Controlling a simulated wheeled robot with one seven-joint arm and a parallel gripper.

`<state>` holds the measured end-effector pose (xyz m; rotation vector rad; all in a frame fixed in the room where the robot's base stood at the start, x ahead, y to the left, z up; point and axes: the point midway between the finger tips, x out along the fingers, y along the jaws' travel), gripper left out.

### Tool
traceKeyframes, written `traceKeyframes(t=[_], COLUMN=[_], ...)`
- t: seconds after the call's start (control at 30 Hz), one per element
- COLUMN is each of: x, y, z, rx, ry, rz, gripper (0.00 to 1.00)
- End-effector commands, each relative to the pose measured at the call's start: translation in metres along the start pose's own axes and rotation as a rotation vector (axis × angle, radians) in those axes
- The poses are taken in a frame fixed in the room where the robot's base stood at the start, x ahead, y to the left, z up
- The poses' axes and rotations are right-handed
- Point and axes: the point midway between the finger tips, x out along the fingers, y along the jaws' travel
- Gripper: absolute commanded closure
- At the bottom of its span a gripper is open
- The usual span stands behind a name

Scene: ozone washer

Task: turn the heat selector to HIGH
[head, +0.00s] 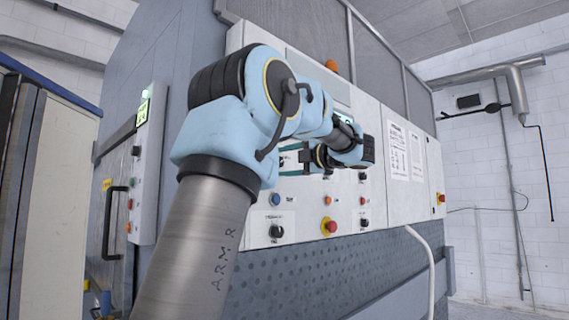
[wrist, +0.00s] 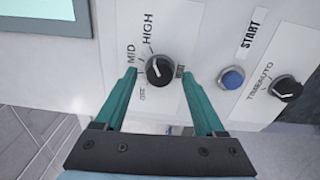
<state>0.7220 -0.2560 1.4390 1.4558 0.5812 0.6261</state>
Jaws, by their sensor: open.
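The heat selector (wrist: 159,70) is a round black knob on a white plate, with the labels MID and HIGH at its upper left and top. A small label at its lower left is hard to read, and one at its right is partly covered by a finger. A pale mark shows on the knob, but its exact setting is unclear. My gripper (wrist: 158,73) is open, with one teal finger on each side of the knob; contact is not visible. In the head view my gripper (head: 288,159) is at the panel, and the selector cannot be made out there.
A blue START button (wrist: 232,78) and a black TIME/AUTO selector (wrist: 287,89) sit to the right. A screen (wrist: 45,17) is at the upper left. In the head view a red emergency button (head: 328,225) and several other controls lie below my gripper.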

Motion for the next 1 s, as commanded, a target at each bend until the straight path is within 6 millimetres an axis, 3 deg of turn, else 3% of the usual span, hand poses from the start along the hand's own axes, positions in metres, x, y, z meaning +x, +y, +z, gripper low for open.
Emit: traceKeyframes(t=[0.53,0.7,1.0], x=[-0.093,-0.104,-0.105], y=[-0.002,-0.001,-0.001], z=[0.001,0.000,0.000], rx=[-0.001,0.001,0.000], ry=[-0.004,-0.001,-0.001], rz=[0.000,-0.001,-0.001], gripper=[0.28,0.28,0.28])
